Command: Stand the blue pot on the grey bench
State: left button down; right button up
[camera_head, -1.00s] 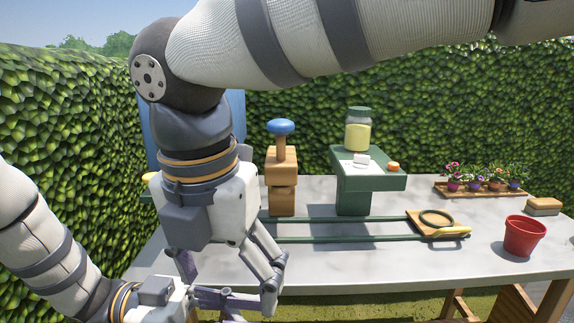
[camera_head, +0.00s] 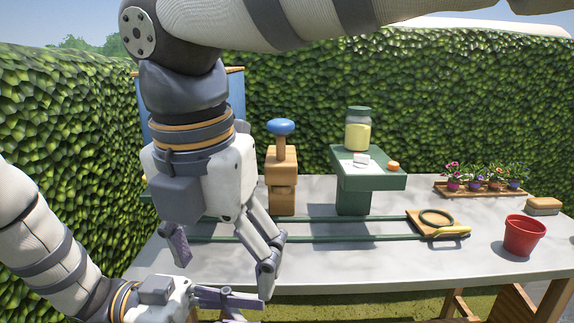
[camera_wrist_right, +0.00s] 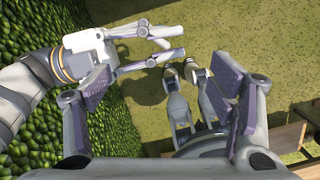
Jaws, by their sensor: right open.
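No blue pot shows in either view. The grey bench (camera_head: 380,262) has a pale, stone-like top and stands ahead of me. My right gripper (camera_head: 222,258) points down over the bench's left front part, with its fingers spread and nothing between them. In the right wrist view its two fingers (camera_wrist_right: 170,95) are wide apart, with grass below. My left gripper (camera_head: 232,298) is just below it, near the bench's front left edge. In the right wrist view the left gripper's fingers (camera_wrist_right: 172,48) are apart and empty. My right arm hides part of the bench's left end.
A red pot (camera_head: 524,235) stands at the right. Green rails (camera_head: 340,238) cross the bench. A hedge (camera_head: 430,90) encloses it.

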notch_tip(320, 180, down, 12)
jog(key=w, duration=0.2)
notch_tip(320, 180, up, 12)
jog(key=s+f, duration=0.1)
jog(key=s, duration=0.1)
jog(key=w+d+f+m+g+y, duration=0.35)
jog(key=d+f+m+g, duration=0.2)
jog(key=d, duration=0.35)
jog(key=s+d+f+m+y, duration=0.1)
jog(key=s+f+m, duration=0.25)
jog(key=f, duration=0.45)
jog(key=s+d+f+m, duration=0.1)
jog(key=s+f+m, duration=0.1)
jog(key=f+m, duration=0.5)
jog(key=s+d+f+m+y, duration=0.1)
jog(key=s+f+m, duration=0.1)
jog(key=f, duration=0.8)
jog(key=s+d+f+m+h, duration=0.2)
jog(key=s+d+f+m, duration=0.4)
jog(key=s+f+m, duration=0.3)
jog(key=s+d+f+m+t+h, duration=0.1)
jog(key=s+d+m+h, duration=0.2)
jog(key=s+d+m, duration=0.3)
jog(key=shift+s+d+f+t, duration=0.2)
jog(key=shift+s+d+t, duration=0.15)
jog(key=shift+s+d, duration=2.6)
jog(key=shift+s+a, duration=0.5)
jog(key=shift+a, duration=0.05)
